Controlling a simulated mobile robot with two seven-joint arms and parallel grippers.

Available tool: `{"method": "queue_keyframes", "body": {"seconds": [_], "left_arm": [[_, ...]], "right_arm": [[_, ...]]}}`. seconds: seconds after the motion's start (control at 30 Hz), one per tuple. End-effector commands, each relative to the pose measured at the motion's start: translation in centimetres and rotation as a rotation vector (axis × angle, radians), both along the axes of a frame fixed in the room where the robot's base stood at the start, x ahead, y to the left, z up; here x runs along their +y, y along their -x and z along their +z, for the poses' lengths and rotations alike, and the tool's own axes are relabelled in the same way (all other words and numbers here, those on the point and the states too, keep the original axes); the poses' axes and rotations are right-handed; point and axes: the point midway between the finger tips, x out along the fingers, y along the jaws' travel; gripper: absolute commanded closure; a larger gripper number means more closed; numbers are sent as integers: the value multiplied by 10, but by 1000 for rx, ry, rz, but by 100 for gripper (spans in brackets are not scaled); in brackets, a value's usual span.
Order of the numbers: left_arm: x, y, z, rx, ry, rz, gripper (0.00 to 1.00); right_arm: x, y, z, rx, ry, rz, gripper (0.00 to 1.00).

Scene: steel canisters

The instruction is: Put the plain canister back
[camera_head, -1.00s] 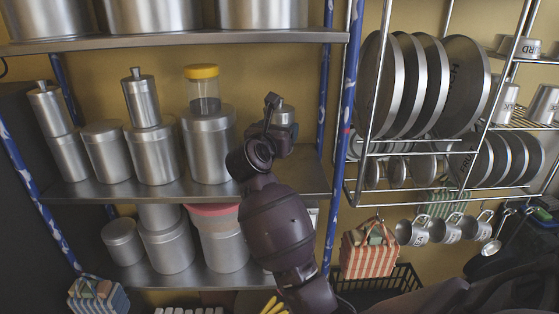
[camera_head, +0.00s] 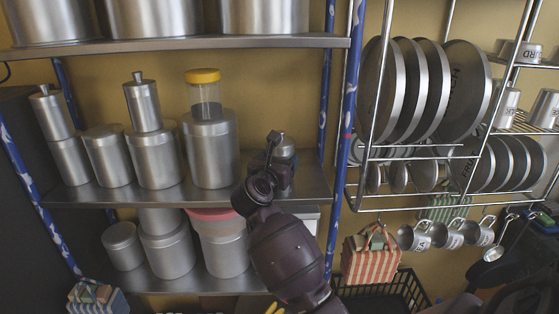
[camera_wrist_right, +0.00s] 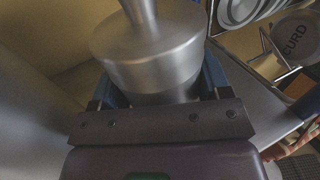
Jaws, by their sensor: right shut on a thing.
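The plain steel canister (camera_head: 285,148), with a lid and knob, is at the right end of the middle shelf (camera_head: 315,182). My right gripper (camera_head: 277,178) is in front of it and hides its lower part. In the right wrist view, the canister (camera_wrist_right: 150,58) stands between the fingers (camera_wrist_right: 155,95), which are shut on its body. It looks upright. I cannot tell whether its base touches the shelf. My left gripper is not in view.
A large canister (camera_head: 210,152) with a yellow-lidded jar (camera_head: 204,95) on top stands left of the held canister. Several other canisters fill the shelf's left side. A blue post (camera_head: 343,130) and a plate rack (camera_head: 430,208) are to the right.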

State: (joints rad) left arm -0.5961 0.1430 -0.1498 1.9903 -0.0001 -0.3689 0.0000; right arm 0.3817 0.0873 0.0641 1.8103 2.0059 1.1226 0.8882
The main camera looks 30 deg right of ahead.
Motion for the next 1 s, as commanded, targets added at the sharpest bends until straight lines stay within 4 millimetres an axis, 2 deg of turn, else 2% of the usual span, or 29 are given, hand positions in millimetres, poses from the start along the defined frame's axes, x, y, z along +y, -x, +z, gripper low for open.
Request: {"method": "queue_keyframes", "body": {"seconds": [0.07,0.1,0.23,0.63,0.77,1.0], "left_arm": [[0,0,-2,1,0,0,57],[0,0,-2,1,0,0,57],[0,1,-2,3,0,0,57],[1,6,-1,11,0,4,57],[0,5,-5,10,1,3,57],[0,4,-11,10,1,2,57]], "right_arm": [[0,0,-3,0,0,0,60],[0,0,-3,1,-1,0,25],[0,0,-2,1,-1,0,5],[1,1,3,0,0,0,4],[16,11,-1,2,-2,2,4],[54,39,-1,1,-4,2,4]]}}
